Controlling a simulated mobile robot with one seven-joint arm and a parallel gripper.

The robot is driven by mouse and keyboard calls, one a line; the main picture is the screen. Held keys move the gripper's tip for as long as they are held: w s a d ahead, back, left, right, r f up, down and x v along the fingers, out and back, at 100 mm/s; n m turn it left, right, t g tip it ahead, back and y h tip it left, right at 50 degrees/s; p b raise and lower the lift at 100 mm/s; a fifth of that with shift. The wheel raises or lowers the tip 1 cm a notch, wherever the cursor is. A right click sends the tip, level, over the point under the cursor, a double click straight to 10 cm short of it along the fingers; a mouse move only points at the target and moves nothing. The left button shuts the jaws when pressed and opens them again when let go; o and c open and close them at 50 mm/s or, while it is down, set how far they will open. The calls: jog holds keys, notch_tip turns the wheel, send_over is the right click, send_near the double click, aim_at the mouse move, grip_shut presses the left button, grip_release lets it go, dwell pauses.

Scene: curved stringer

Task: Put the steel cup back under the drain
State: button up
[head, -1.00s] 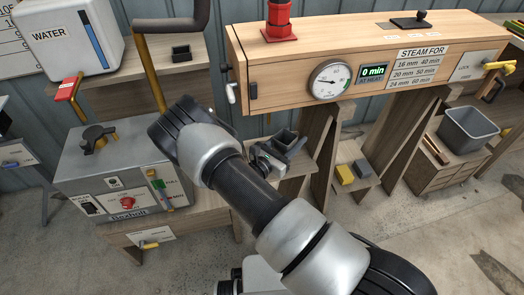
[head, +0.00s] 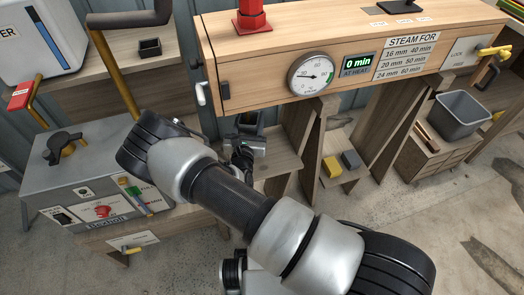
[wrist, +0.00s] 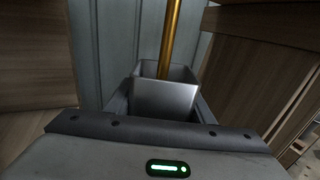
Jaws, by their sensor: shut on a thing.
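My gripper (head: 243,150) is shut on the steel cup (head: 250,118), below the left end of the long wooden steam box (head: 260,80). In the wrist view the square, open-topped cup (wrist: 165,100) sits upright between the fingers of my gripper (wrist: 160,108). A vertical brass pipe (wrist: 172,40) comes down from above and its lower end shows within the cup's opening, behind the near rim. I cannot tell how deep it reaches. The cup's underside is hidden, so I cannot tell whether it touches anything beneath.
A low wooden shelf (head: 280,160) lies right of my gripper, beside wooden trestle legs (head: 310,150). Yellow (head: 331,167) and grey blocks (head: 351,160) lie farther right. The grey boiler (head: 90,180) stands left. A grey bin (head: 462,112) is at far right.

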notch_tip(320, 180, down, 9)
jog(key=b, duration=0.3)
jog(key=shift+w+a+f, duration=0.1)
jog(key=shift+a+f, duration=0.05)
jog(key=shift+f, duration=0.05)
jog(key=shift+f+b, duration=0.25)
jog(key=shift+b, duration=0.05)
jog(key=o, duration=1.3)
jog(key=shift+c, duration=0.2)
